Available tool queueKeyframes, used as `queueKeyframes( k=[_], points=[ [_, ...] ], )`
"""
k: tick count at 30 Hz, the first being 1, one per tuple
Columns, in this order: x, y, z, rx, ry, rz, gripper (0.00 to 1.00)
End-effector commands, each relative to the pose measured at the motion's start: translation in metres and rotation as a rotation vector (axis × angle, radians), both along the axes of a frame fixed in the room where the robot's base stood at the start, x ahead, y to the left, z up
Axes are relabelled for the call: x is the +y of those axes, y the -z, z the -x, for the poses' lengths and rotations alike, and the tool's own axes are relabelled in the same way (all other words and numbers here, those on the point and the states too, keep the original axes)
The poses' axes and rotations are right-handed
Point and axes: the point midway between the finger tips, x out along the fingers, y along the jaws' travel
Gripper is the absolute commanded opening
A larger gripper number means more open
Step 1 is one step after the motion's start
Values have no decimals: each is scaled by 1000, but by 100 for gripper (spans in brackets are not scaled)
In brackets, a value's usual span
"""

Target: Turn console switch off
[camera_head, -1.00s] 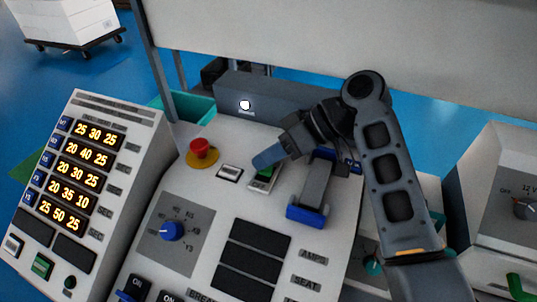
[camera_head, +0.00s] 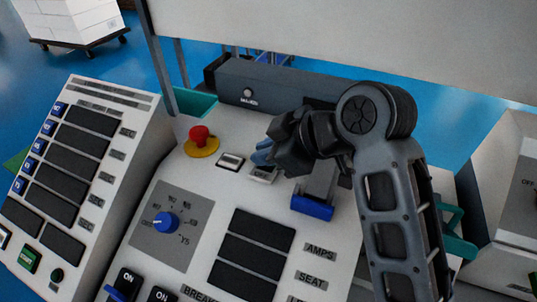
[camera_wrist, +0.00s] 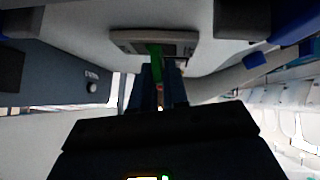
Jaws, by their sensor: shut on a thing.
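The console switch is a small green rocker on a pale plate on the console's upper panel. In the wrist view the green switch (camera_wrist: 155,58) stands at the tips of my dark fingers, and its plate (camera_wrist: 122,38) shows around it. In the head view the plate (camera_head: 263,178) is partly covered by my gripper (camera_head: 262,154), and the green part is hidden. My gripper's blue-tipped fingers are shut on the switch. The console displays (camera_head: 78,147) are dark.
A red emergency button (camera_head: 200,136) on a yellow base and a pale rectangular button (camera_head: 230,162) stand left of my gripper. A blue-ended handle (camera_head: 312,207) is close below it. A dark grey box (camera_head: 245,82) lies behind.

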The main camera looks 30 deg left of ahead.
Motion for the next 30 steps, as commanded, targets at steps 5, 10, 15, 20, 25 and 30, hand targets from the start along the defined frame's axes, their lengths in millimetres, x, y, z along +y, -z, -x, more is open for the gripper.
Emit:
queueKeyframes(
  k=[5,10,15,20,25,30],
  points=[
    [-1,5,4,-125,2,-8,0],
    [-1,5,7,-209,1,-12,0],
    [-1,4,8,-256,2,-15,0],
    [-2,4,8,-278,3,-14,0],
    [-1,4,8,-281,2,-15,0],
    [-1,4,8,-280,2,-14,0]
  ],
)
